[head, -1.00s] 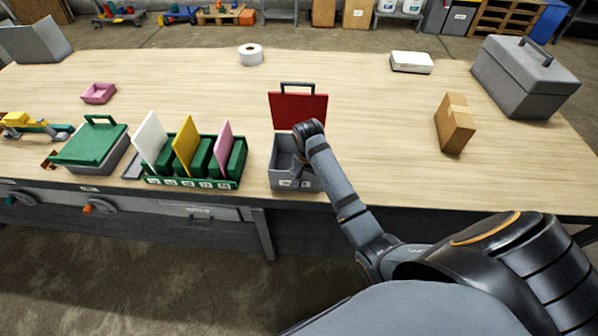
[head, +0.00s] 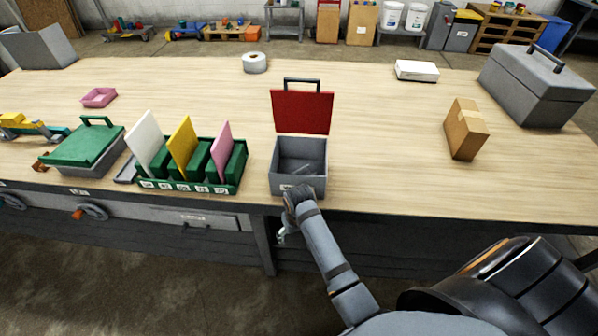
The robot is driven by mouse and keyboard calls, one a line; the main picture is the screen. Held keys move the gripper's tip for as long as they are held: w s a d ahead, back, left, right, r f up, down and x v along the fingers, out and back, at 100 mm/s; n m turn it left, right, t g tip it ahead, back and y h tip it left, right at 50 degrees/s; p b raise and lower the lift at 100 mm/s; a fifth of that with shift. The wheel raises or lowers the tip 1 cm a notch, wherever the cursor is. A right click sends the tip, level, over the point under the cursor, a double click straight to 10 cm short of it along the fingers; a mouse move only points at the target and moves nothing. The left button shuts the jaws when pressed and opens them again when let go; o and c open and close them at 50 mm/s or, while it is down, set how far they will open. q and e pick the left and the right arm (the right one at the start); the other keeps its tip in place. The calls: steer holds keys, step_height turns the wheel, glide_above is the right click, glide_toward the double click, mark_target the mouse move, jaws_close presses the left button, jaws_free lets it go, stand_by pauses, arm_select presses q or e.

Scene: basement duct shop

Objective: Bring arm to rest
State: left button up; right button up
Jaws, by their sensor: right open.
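My right arm reaches in from the bottom right. Its gripper (head: 285,235) is open and hangs just off the table's front edge, below and in front of a grey box with a raised red lid (head: 302,112). The grey box (head: 283,180) stands open at the front of the table, and something grey that I cannot make out lies inside it. The gripper is apart from the box's inside and shows partly behind my wrist. My left gripper is not in view.
The wooden workbench (head: 380,150) has clear room right of the box. A green rack with upright cards (head: 205,188) and a green-lidded box (head: 82,145) stand left. A brown carton (head: 465,130) and a grey toolbox (head: 535,85) stand right. A tape roll (head: 254,62) lies behind.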

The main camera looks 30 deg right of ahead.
stand_by(0.5)
steer(key=s+d+f, duration=0.1)
steer(key=s+f, duration=0.4)
steer(key=f, duration=0.5)
steer(key=s+d+f, duration=0.2)
steer(key=s+f, duration=0.3)
steer(key=f, duration=0.5)
steer(key=s+d+f, duration=0.3)
steer(key=s+f, duration=0.3)
steer(key=s, duration=0.6)
steer(key=s+d+f, duration=0.3)
steer(key=s+f, duration=0.4)
steer(key=s, duration=0.5)
steer(key=shift+s+d+f+n+h, duration=0.15)
steer(key=shift+s+f+n+h, duration=0.15)
steer(key=shift+h, duration=0.1)
steer(key=shift+c, duration=0.5)
